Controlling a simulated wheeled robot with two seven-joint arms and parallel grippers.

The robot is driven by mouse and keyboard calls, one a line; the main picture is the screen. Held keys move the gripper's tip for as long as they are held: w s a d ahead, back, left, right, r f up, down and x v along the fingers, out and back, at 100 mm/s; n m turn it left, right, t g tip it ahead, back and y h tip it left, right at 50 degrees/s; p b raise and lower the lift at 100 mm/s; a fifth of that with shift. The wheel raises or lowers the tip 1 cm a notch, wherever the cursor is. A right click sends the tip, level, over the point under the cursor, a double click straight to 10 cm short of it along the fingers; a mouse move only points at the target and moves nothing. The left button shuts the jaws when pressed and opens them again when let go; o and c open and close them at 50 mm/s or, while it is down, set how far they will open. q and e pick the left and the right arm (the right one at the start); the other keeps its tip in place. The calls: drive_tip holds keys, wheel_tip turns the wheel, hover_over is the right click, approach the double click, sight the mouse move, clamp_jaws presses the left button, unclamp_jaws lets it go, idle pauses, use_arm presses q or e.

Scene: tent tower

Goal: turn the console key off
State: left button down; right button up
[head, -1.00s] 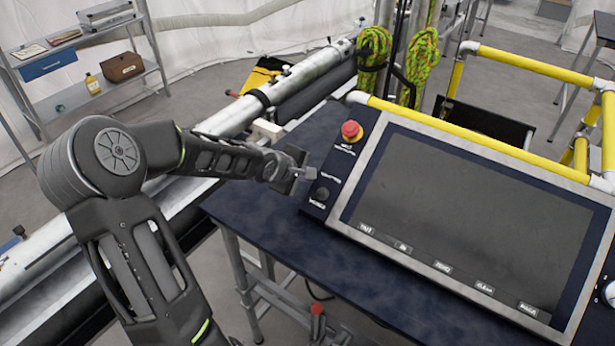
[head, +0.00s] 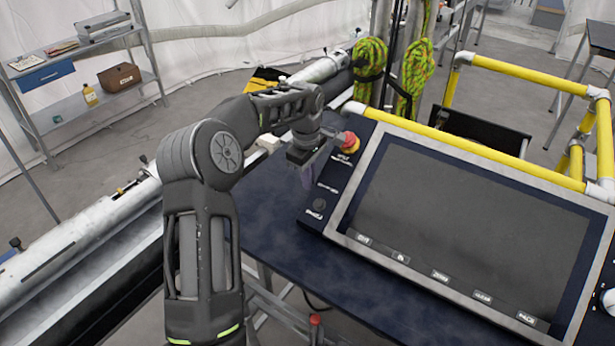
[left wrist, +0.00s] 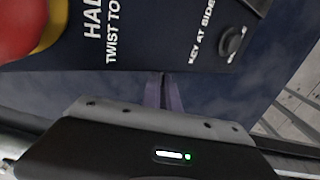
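The console (head: 335,222) is a dark blue panel with a large dark screen, tilted on a blue table. At its left end are a red mushroom button (head: 349,142) with a yellow collar and a small dark round knob (head: 319,205). The knob also shows in the left wrist view (left wrist: 231,40), beside print reading "KEY AT SIDE". I cannot make out a key. My left gripper (head: 307,182) points down by the console's left edge, left of the button. Its fingers (left wrist: 163,92) look closed together with nothing visible between them. My right gripper is out of view.
The blue table (head: 275,215) is bare left of the console. Yellow railing (head: 530,66) runs behind it, with green rope coils (head: 369,65) at the back. A pale metal beam (head: 70,250) lies to the left. A shelf (head: 105,102) stands far left.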

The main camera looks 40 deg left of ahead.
use_arm(q)
drive_tip(key=shift+w+g, duration=0.1)
drive_tip(key=shift+g, duration=0.4)
drive_tip(key=c, duration=1.6)
unclamp_jaws()
drive_tip(key=shift+r, duration=0.1)
